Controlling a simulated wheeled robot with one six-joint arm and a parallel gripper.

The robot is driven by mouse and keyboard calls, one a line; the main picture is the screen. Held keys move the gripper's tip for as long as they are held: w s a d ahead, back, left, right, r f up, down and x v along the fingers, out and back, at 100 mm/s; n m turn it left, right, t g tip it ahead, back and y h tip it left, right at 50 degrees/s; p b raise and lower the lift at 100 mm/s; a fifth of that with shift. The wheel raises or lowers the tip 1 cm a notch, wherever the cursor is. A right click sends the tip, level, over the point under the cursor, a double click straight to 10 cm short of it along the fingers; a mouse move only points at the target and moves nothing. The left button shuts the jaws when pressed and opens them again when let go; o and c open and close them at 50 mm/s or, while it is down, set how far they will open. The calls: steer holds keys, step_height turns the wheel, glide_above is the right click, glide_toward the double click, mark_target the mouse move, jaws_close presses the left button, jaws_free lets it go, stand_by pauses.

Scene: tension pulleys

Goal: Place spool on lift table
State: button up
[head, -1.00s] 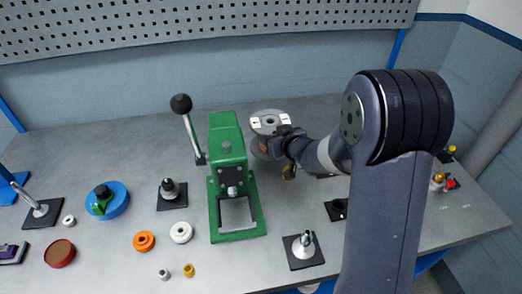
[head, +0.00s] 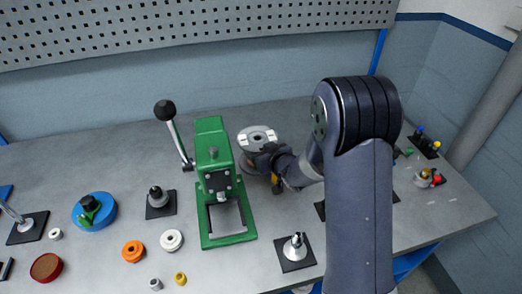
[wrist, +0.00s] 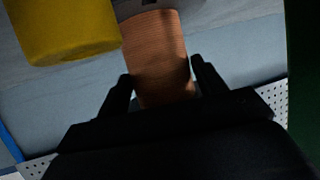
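The spool (head: 257,133) has pale grey flanges and a copper-coloured winding. In the head view it is upright, just right of the green press and behind my forearm. My gripper (head: 266,158) reaches it from the right. In the wrist view the copper winding (wrist: 160,55) lies between the two dark fingers of my gripper (wrist: 163,85), which close around it. Part of a grey flange shows at the top. Whether the spool's underside touches anything is hidden. I cannot single out the lift table; my arm covers part of the bench.
The green press (head: 218,170) with its raised lever stands close left of the spool. A yellow cylinder (wrist: 65,30) is near my gripper. A metal cone on a black plate (head: 295,248) stands in front. Rings, a blue disc (head: 94,211) and small parts lie left.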

steer(key=o, duration=0.3)
